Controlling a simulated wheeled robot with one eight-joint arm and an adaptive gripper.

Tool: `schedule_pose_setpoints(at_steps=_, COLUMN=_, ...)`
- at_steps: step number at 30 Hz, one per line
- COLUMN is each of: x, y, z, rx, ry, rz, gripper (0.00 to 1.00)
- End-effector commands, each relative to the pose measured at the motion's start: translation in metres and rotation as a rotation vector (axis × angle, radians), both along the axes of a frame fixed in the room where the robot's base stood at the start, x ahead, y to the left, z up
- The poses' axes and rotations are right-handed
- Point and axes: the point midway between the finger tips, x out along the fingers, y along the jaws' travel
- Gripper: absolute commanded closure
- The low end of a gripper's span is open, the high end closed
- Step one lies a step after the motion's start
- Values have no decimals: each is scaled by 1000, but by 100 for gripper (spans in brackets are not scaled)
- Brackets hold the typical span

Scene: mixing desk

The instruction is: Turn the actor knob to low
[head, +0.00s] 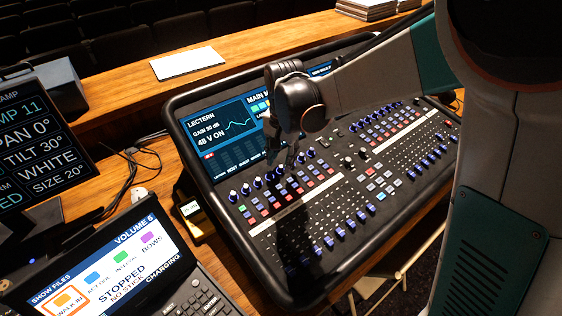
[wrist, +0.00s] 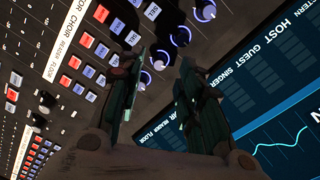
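The mixing desk (head: 350,262) carries a row of round blue-ringed knobs (head: 245,188) just below its screen. I cannot read an ACTOR label in either view, so I cannot tell which knob is the actor's. My gripper (head: 291,157) hangs over the middle of this row, pointing down. In the wrist view its two dark fingers (wrist: 162,66) stand apart, with a gap between them. A knob (wrist: 161,61) shows in the gap near the fingertips; I cannot tell whether they touch it. The fingers hide part of the row and the screen labels.
The desk's screen (head: 222,125) slopes up behind the knobs. Coloured buttons (wrist: 88,40) and faders (head: 340,215) lie below the row. A show-file console (head: 110,265) and a lamp display (head: 35,140) stand at left. White paper (head: 187,64) lies on the wooden ledge.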

Motion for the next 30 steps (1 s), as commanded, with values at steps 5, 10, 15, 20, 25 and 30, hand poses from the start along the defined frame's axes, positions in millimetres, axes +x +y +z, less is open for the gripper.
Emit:
schedule_pose_setpoints(at_steps=5, x=-4, y=-1, z=38, rx=0, ry=0, rz=0, gripper=66)
schedule_pose_setpoints(at_steps=10, x=-5, y=-2, z=69, rx=0, ry=0, rz=0, gripper=66)
schedule_pose_setpoints(at_steps=15, x=-6, y=-2, z=87, rx=0, ry=0, rz=0, gripper=66)
schedule_pose_setpoints(at_steps=20, x=-7, y=-2, z=93, rx=0, ry=0, rz=0, gripper=66)
schedule_pose_setpoints(at_steps=25, x=-7, y=-2, z=93, rx=0, ry=0, rz=0, gripper=66)
schedule_pose_setpoints(at_steps=30, x=-5, y=-8, z=93, rx=1, ry=3, rz=-28, gripper=65)
